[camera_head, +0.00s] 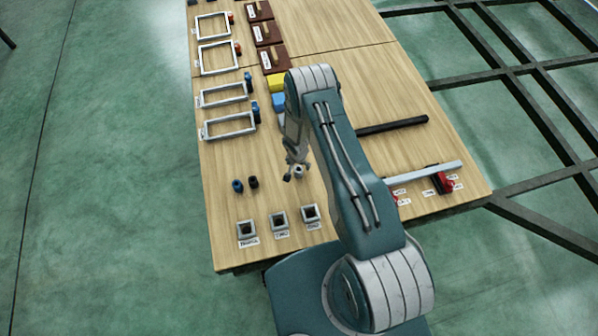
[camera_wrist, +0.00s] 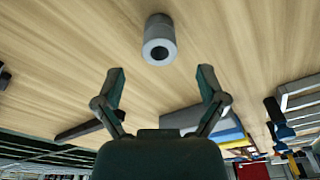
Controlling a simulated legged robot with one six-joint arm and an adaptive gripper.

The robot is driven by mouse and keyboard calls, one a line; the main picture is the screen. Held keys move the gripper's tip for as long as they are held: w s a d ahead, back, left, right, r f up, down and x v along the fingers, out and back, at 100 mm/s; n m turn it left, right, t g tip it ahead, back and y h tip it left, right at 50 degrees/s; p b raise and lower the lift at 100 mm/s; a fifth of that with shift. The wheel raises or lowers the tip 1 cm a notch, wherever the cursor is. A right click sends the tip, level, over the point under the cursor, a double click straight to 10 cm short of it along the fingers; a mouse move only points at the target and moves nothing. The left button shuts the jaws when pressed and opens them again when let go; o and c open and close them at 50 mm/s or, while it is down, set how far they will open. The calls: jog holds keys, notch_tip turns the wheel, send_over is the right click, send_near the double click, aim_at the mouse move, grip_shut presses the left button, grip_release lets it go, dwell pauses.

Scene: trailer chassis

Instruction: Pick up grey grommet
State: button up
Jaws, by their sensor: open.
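The grey grommet (camera_wrist: 159,40) is a short cylinder with a dark hole, on the wooden table (camera_wrist: 60,60) in the wrist view. My gripper (camera_wrist: 161,74) is open and empty, its two fingers spread apart. The grommet shows above the fingertips, roughly centred between them and apart from both. In the head view my gripper (camera_head: 296,174) hangs low over the table, and the grommet there (camera_head: 298,172) is partly hidden by it.
A blue grommet (camera_head: 237,185) and a black grommet (camera_head: 253,182) stand to the left. Labelled square holders (camera_head: 279,221) line the near edge. Grey frames (camera_head: 228,124), a yellow block (camera_head: 276,82) and a blue block (camera_head: 279,102) lie farther back. A black bar (camera_head: 392,127) lies right.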

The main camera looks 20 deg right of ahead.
aim_at(298, 169)
notch_tip(298, 169, down, 4)
jog(key=shift+r, duration=0.15)
jog(key=shift+w, duration=0.1)
jog(key=c, duration=1.3)
jog(key=shift+o, duration=0.2)
